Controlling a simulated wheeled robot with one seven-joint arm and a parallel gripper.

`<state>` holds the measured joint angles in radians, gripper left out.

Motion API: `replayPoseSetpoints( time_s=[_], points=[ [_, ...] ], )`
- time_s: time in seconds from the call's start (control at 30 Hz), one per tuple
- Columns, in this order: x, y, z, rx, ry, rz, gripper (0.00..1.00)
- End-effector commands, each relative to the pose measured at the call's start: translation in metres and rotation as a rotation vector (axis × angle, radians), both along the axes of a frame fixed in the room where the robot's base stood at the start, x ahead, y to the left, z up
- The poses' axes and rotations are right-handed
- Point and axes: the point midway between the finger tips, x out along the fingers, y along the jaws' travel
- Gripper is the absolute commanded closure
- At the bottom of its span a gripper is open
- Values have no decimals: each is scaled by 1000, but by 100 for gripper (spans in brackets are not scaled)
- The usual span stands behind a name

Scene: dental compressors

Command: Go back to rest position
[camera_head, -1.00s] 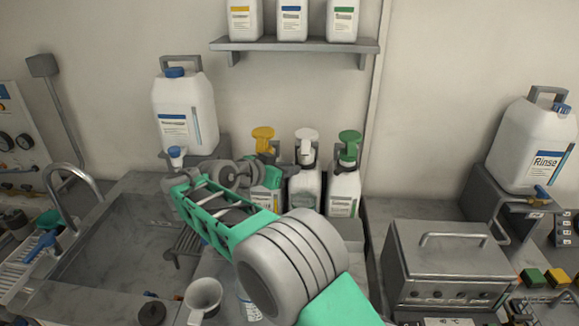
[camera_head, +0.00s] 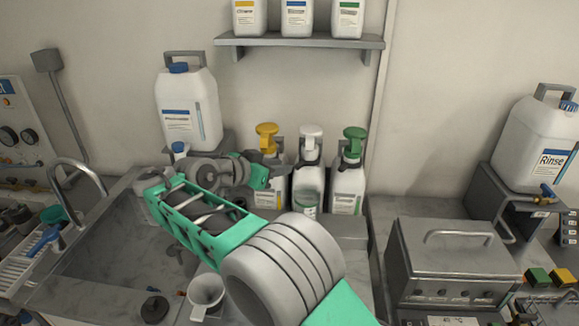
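My arm reaches up from the bottom centre of the head view, over the counter beside the sink. My gripper (camera_head: 268,172) is at the arm's far end, in front of the yellow-topped spray bottle (camera_head: 267,150). It partly covers that bottle. Its fingers are small and seen edge-on, so I cannot tell whether they are open or shut, or whether they touch the bottle. A white-topped bottle (camera_head: 309,180) and a green-topped bottle (camera_head: 349,178) stand upright just to the right.
The sink (camera_head: 125,245) with its tap (camera_head: 82,172) is at left. A large jug (camera_head: 188,110) stands behind my arm. A grey cup (camera_head: 206,292) is on the counter below my arm. A metal box (camera_head: 452,262) and the Rinse jug (camera_head: 535,140) are at right. A shelf (camera_head: 300,42) hangs above.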

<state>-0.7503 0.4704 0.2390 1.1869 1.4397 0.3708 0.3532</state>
Motion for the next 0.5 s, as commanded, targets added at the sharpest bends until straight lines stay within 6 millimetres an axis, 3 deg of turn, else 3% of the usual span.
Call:
replayPoseSetpoints(
  time_s=[0.03,0.23,0.43,0.5],
  points=[
    [-5,6,11,-2,4,3,76],
    [-12,12,10,-2,2,-1,76],
    [-11,10,9,1,5,-1,76],
    [-10,1,10,12,30,11,76]
  ],
)
